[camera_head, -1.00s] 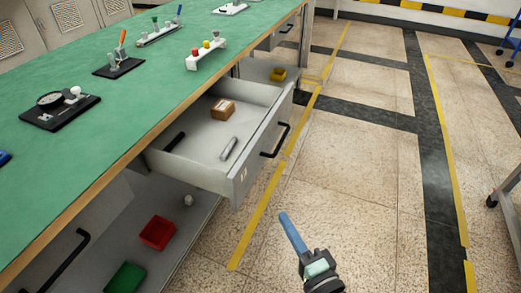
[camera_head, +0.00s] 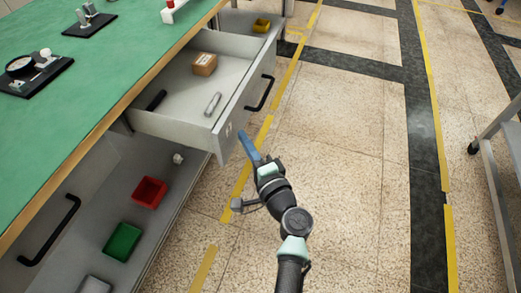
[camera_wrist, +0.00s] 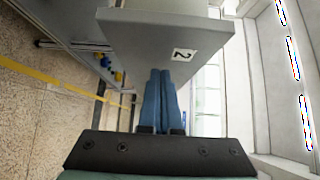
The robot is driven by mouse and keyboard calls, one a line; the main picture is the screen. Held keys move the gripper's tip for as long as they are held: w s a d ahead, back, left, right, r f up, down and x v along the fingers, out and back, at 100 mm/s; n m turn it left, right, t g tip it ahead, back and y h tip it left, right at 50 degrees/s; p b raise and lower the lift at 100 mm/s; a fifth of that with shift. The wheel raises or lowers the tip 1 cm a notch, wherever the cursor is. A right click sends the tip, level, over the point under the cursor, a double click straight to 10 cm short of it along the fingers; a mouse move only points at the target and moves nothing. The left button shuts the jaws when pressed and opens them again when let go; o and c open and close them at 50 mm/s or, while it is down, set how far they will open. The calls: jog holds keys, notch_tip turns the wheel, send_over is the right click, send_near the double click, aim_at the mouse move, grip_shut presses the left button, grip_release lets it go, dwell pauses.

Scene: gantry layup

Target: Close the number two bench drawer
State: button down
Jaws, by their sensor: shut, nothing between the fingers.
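The bench drawer (camera_head: 205,128) is pulled out from under the green-topped bench. It holds a small cardboard box (camera_head: 204,64), a grey cylinder (camera_head: 213,103) and a dark object (camera_head: 156,100). Its front has a black handle (camera_head: 261,93). In the wrist view the drawer front (camera_wrist: 152,38) carries a label with the number 2 (camera_wrist: 183,54). My gripper (camera_head: 243,137) is shut and empty, its blue fingers together, close to the drawer front near the label. The wrist view also shows the shut fingers (camera_wrist: 160,80) just by the front's edge; I cannot tell whether they touch it.
A shelf below the bench holds a red bin (camera_head: 149,192) and a green bin (camera_head: 122,241). Another black handle (camera_head: 50,230) is at lower left. A grey metal frame (camera_head: 495,165) stands at right. The floor (camera_head: 350,150) between is clear.

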jog(key=shift+w+a, duration=0.2)
jog(key=shift+a, duration=0.35)
